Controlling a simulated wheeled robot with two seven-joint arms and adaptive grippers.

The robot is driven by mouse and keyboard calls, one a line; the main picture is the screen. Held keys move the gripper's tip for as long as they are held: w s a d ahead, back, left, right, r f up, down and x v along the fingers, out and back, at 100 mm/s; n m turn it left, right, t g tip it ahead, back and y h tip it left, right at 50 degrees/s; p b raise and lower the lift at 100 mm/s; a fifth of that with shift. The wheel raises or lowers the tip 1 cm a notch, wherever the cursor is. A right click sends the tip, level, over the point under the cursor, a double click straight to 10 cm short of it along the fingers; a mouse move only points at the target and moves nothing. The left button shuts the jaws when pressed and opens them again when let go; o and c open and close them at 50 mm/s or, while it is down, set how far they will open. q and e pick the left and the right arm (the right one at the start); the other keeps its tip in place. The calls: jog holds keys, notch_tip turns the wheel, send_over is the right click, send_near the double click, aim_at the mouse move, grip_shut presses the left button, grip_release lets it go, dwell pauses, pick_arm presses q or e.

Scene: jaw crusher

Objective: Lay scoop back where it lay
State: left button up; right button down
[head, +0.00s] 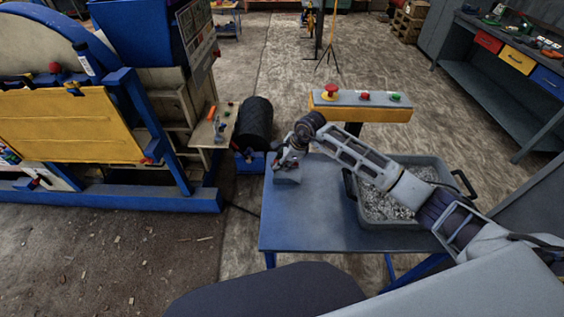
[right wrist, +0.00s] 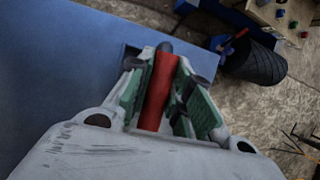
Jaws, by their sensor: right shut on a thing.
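The scoop (head: 287,177) is at the far left corner of the blue table (head: 300,222), its grey pan low over or on the tabletop; I cannot tell whether it touches. My right gripper (head: 290,158) is above the scoop. In the right wrist view its fingers (right wrist: 165,68) are closed around the scoop's red handle (right wrist: 158,92), which lies lengthwise between the green pads. The pan is mostly hidden there behind the fingers. My left gripper is not in view.
A grey tub of crushed stone (head: 400,215) stands on the table's right, under my right arm. A yellow control box with buttons (head: 362,107) stands behind the table. A black drum (head: 255,123) and the blue-yellow crusher (head: 70,127) are at left. The table's front left is clear.

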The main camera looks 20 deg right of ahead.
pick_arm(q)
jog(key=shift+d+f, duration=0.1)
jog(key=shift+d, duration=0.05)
pick_arm(e)
jog(key=shift+f, duration=0.1)
jog(key=c, duration=1.3)
grip_release()
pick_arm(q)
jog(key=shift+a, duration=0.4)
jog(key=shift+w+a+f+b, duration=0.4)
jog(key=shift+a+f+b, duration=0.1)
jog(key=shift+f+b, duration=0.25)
pick_arm(e)
jog(key=v, duration=1.2)
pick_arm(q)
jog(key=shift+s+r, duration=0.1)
